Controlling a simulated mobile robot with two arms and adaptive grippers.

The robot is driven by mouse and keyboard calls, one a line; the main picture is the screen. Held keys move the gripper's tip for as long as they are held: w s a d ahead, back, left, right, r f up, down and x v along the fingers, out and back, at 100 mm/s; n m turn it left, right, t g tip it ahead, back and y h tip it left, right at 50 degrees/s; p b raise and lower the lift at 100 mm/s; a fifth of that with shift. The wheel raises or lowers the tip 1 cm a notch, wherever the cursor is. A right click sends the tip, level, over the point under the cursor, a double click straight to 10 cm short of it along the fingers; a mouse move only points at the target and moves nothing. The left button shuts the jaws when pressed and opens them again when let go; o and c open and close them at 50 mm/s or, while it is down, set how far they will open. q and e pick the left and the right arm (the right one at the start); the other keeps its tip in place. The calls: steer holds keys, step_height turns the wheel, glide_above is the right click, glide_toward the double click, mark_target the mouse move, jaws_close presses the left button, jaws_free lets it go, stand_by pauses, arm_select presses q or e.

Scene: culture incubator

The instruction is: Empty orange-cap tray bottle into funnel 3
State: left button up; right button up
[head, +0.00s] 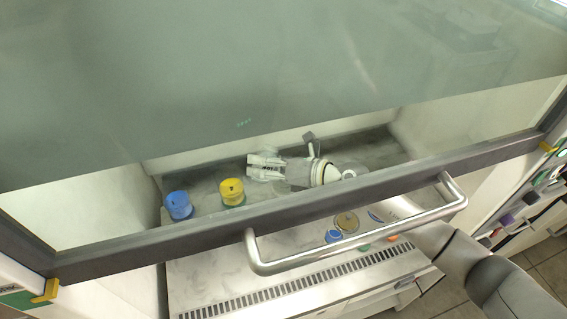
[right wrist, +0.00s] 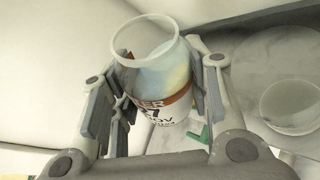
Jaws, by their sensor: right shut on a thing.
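My right gripper (right wrist: 160,95) is shut on an open, capless translucent bottle (right wrist: 168,82) with a white label, black print and a brown-red band. The bottle tilts in the right wrist view, with its round mouth toward the top. A pale round rim (right wrist: 291,104) shows apart from it at the right; I cannot tell whether it is a funnel. In the head view, my right gripper (head: 264,166) is inside the cabinet behind the glass, and the bottle is hard to make out. A small orange cap-like disc (head: 392,238) lies near the front. No funnel number is readable. My left gripper is out of view.
A blue-topped container (head: 178,205) and a yellow-topped one (head: 232,191) stand left of the right gripper. Blue, gold and green round tops (head: 347,222) sit near the front. The glass sash (head: 240,90) and its metal handle (head: 355,240) cross above the work surface.

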steer(key=shift+w+d, duration=0.1)
steer(key=shift+r+b, duration=0.15)
steer(key=shift+b, duration=0.15)
steer(key=shift+r+m+y, duration=0.1)
steer(key=shift+m+y, duration=0.2)
steer(key=shift+m, duration=0.1)
steer(key=shift+r+b, duration=0.15)
steer(key=shift+b, duration=0.4)
steer(key=shift+m, duration=0.3)
steer(key=shift+b, duration=0.3)
steer(key=shift+b, duration=0.3)
steer(key=shift+f+m+y+b, duration=0.3)
steer(key=shift+m+b, duration=0.05)
steer(key=shift+m, duration=0.05)
steer(key=shift+s+b, duration=0.2)
steer(key=shift+b, duration=0.1)
